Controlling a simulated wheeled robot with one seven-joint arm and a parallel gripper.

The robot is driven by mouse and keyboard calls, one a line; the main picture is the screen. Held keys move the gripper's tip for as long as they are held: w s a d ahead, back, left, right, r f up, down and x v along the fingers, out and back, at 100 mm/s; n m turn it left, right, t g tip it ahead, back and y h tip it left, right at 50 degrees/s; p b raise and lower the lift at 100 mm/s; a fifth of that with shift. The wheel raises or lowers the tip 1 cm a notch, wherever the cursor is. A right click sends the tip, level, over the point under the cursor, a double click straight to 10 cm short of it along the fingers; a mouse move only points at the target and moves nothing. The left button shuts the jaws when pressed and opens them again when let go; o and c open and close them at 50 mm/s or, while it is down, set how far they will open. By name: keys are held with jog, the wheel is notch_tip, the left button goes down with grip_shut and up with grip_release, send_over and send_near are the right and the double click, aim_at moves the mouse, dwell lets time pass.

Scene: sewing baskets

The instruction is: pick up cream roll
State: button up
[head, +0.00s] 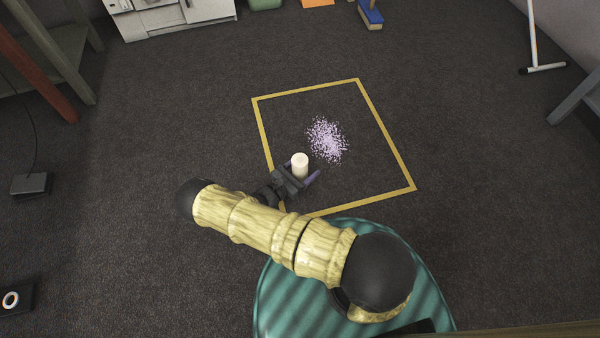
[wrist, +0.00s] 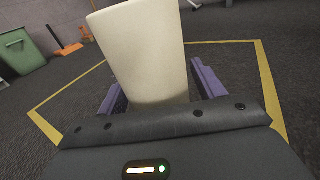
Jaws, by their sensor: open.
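The cream roll (head: 299,161) is a pale, upright cylinder inside the yellow floor outline, near its lower left side. In the wrist view the cream roll (wrist: 145,52) stands large and close, slightly tilted in the picture. My gripper (head: 303,174) is open around the roll, with a purple finger (wrist: 207,80) on the right and another (wrist: 114,100) on the left. Some gap shows at the right finger. The roll's lower end is hidden behind the gripper body, so I cannot tell whether it touches the floor.
A yellow square outline (head: 263,135) marks the dark carpet. Scattered lilac bits (head: 327,139) lie inside it, just right of the roll. A black box (head: 31,184) is at left. Carpet around the outline is mostly clear.

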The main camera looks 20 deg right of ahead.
aim_at(304, 156)
jog(key=shift+c, duration=0.2)
jog(key=c, duration=1.1)
notch_tip(304, 156, up, 10)
jog(key=p, duration=0.7)
